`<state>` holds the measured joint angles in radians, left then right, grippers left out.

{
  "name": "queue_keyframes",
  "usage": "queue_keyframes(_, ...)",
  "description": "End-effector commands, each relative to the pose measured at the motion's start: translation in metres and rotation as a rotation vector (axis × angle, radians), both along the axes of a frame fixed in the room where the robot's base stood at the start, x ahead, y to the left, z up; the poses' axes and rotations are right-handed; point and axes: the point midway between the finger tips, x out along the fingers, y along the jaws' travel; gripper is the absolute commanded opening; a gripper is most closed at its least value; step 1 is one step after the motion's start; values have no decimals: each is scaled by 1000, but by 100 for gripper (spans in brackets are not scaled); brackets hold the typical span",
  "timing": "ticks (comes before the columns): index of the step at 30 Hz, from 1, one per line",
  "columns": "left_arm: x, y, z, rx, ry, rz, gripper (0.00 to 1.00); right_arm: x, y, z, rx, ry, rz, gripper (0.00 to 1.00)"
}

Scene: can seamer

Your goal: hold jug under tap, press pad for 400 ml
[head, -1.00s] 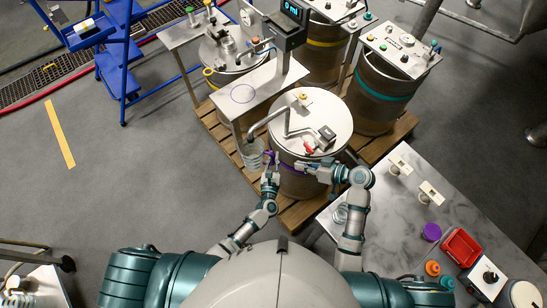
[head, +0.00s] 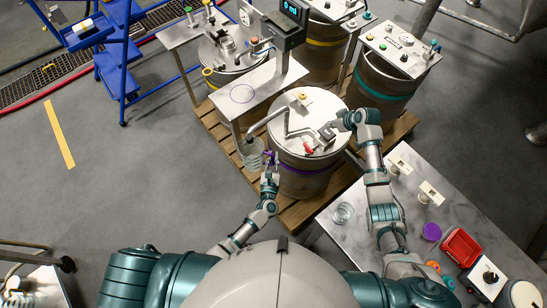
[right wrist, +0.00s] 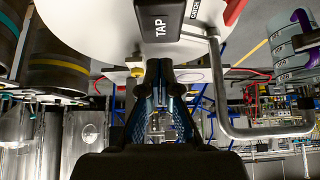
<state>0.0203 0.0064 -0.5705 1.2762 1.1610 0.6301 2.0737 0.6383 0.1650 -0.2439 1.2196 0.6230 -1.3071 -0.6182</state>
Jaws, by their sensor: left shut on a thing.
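The clear jug (head: 251,155) is under the downturned end of the tap spout (head: 252,136) in the head view, beside the purple-banded drum. My left gripper (head: 268,163) is shut on the jug at its right side, where a bit of purple shows. The dark pad (head: 324,134) is on the drum's lid; in the right wrist view the black pad (right wrist: 160,18) reads "TAP". My right gripper (head: 335,126) is right beside the pad; I cannot tell whether it touches. In the wrist view its fingertips (right wrist: 158,66) are together with nothing between them.
The display (head: 291,10) reads 0 ml. At right, a marble table (head: 365,222) holds a glass (head: 343,213), a purple piece (head: 431,232) and a red tray (head: 461,247).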

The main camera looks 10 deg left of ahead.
Motion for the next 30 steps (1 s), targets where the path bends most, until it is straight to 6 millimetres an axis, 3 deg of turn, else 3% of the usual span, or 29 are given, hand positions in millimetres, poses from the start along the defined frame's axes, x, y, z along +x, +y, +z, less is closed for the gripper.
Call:
queue_keyframes(9, 0, 0, 1, 1, -1, 0, 0, 0, 0, -29, 1, 1, 1, 0)
queue_keyframes(30, 0, 0, 1, 0, -1, 0, 0, 0, 0, -31, 1, 0, 1, 0)
